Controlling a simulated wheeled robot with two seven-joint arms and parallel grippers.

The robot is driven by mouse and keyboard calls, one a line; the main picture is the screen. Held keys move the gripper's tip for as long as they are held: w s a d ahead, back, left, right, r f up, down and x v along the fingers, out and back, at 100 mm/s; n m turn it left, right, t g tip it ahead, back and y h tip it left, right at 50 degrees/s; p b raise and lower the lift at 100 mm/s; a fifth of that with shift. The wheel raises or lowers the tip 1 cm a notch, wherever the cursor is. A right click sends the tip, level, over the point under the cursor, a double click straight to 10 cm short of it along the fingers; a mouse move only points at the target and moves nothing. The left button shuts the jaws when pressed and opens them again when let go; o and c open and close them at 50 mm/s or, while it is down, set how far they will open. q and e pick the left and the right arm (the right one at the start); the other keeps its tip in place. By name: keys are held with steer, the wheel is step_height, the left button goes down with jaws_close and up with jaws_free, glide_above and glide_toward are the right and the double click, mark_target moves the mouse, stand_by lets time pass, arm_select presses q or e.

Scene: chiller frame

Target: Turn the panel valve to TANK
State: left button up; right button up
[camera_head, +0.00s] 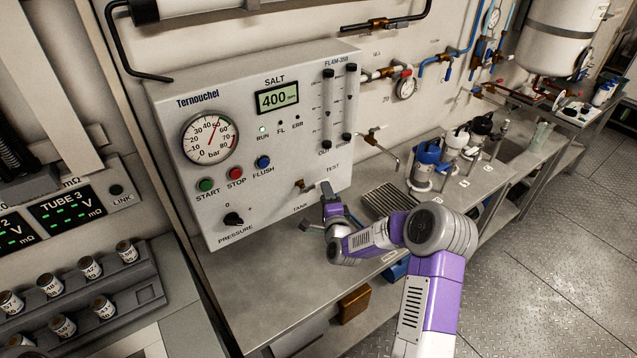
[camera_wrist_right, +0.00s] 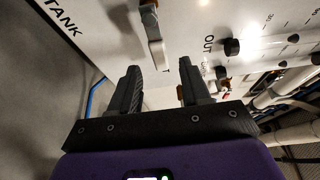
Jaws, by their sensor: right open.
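The Ternouchel panel (camera_head: 270,140) carries a valve with a small brass body (camera_head: 301,184) between the TEST and TANK labels, low on its right side. In the right wrist view, the valve's pale lever (camera_wrist_right: 156,40) reaches down toward the gap between my fingers. My right gripper (camera_head: 328,193) is open at the panel face, just right of the brass body. In the wrist view its two dark fingers (camera_wrist_right: 161,72) are spread on either side of the lever's end; I cannot tell whether they touch it. The TANK label (camera_wrist_right: 63,17) shows at upper left there. My left gripper is out of view.
A gauge (camera_head: 210,137), the START, STOP and FLUSH buttons and a PRESSURE knob (camera_head: 233,219) are left of the valve. The bench front below the panel is mostly clear.

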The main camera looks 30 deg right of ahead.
mark_target(316, 185)
steer(key=shift+x, duration=3)
jaws_close()
